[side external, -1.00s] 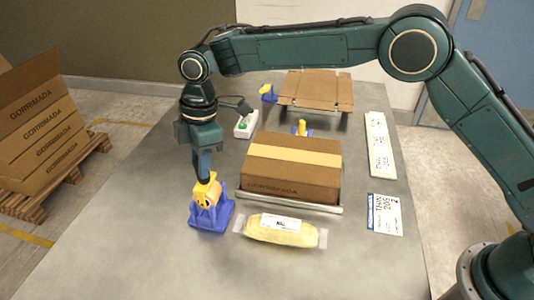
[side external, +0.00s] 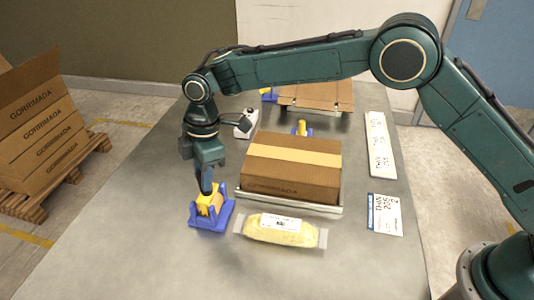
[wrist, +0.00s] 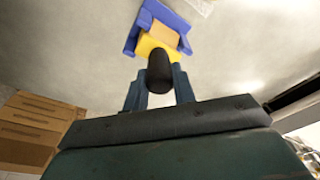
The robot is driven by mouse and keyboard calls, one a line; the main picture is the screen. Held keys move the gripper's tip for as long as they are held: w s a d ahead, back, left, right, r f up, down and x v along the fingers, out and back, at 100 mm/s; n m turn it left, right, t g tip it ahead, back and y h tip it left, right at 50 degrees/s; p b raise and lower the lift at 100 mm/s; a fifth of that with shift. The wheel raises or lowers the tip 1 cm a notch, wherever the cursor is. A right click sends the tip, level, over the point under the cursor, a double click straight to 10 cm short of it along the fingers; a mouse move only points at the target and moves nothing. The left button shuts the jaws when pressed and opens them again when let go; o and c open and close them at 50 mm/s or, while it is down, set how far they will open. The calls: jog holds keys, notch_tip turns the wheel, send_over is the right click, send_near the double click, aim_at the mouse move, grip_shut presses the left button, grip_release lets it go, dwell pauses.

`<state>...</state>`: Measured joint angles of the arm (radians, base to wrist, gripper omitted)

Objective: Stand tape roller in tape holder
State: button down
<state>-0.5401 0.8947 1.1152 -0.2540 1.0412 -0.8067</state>
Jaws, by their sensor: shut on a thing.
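The tape roller (side external: 211,202) has a yellow body with tan tape and a black handle (wrist: 159,72). It sits low in the blue tape holder (side external: 207,222) near the table's front left, between the holder's side walls. In the wrist view the yellow body (wrist: 150,44) lies against the blue holder (wrist: 172,18). My gripper (side external: 206,187) is above the holder, pointing down, shut on the roller's handle. The fingers (wrist: 160,88) flank the black handle in the wrist view. Whether the roller rests on the holder's floor is hidden.
A taped cardboard box (side external: 292,166) stands on a metal plate to the right. A bagged yellow product (side external: 280,230) lies just right of the holder. A small white box (side external: 245,123), another yellow-and-blue item (side external: 302,128) and a flat carton (side external: 316,94) are behind.

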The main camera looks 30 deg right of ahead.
jog(key=c, duration=1.1)
grip_release()
jog(key=shift+r, duration=0.1)
jog(key=shift+d+r, duration=0.35)
jog(key=shift+r, duration=1.9)
jog(key=shift+d+r, duration=0.3)
jog(key=shift+r, duration=1.9)
jog(key=shift+d+r, duration=0.35)
jog(key=shift+r, duration=1.9)
jog(key=shift+r, duration=0.1)
